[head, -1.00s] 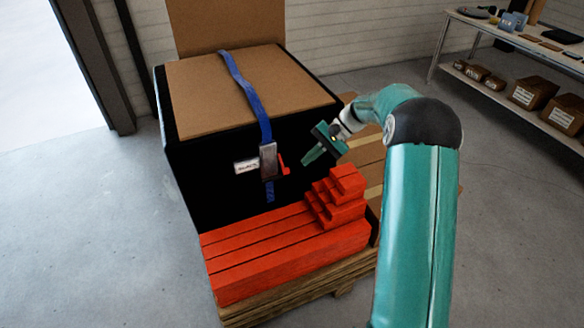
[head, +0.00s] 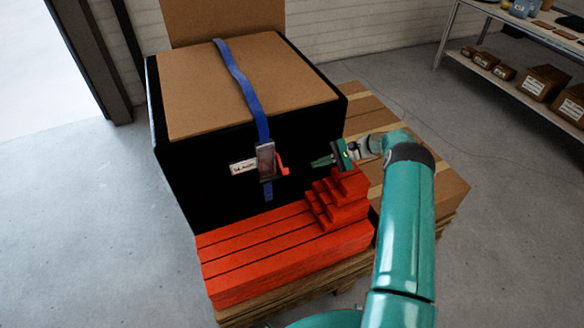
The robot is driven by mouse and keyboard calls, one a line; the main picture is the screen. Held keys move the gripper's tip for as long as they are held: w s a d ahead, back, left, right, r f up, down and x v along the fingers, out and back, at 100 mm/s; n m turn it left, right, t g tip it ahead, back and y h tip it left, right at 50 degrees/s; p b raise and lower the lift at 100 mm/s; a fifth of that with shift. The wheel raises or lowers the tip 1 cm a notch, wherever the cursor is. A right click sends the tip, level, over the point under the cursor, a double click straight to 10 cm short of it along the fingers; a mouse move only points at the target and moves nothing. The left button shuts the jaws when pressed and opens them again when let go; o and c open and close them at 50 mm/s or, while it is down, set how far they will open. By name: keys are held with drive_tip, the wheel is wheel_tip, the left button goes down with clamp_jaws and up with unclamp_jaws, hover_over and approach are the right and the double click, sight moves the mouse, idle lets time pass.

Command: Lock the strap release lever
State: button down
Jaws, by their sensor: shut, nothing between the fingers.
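A blue strap (head: 240,82) runs over the top of a large black box with a brown lid (head: 190,95) and down its front. On the front face the strap passes a grey metal buckle (head: 265,161). A red lever (head: 282,168) sticks out at the right side of the buckle. My gripper (head: 314,163) is to the right of the red lever, at about the same height. Its green fingers are shut and empty, pointing left toward the lever. A gap shows between the fingertips and the lever.
A white label (head: 243,166) is left of the buckle. Red stepped blocks (head: 338,200) stand just below my gripper, on long red beams (head: 275,245) over a wooden pallet. Cardboard boxes (head: 405,180) lie to the right. A shelf with cartons (head: 540,85) stands at the back right.

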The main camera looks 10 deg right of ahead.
drive_tip(key=shift+w+f, duration=0.6)
drive_tip(key=shift+f, duration=0.1)
drive_tip(key=shift+s+r, duration=0.25)
drive_tip(key=shift+s, duration=0.05)
drive_tip(key=shift+w+f, duration=0.15)
drive_tip(key=shift+f, duration=0.05)
drive_tip(key=x, duration=1)
drive_tip(key=shift+r, duration=0.2)
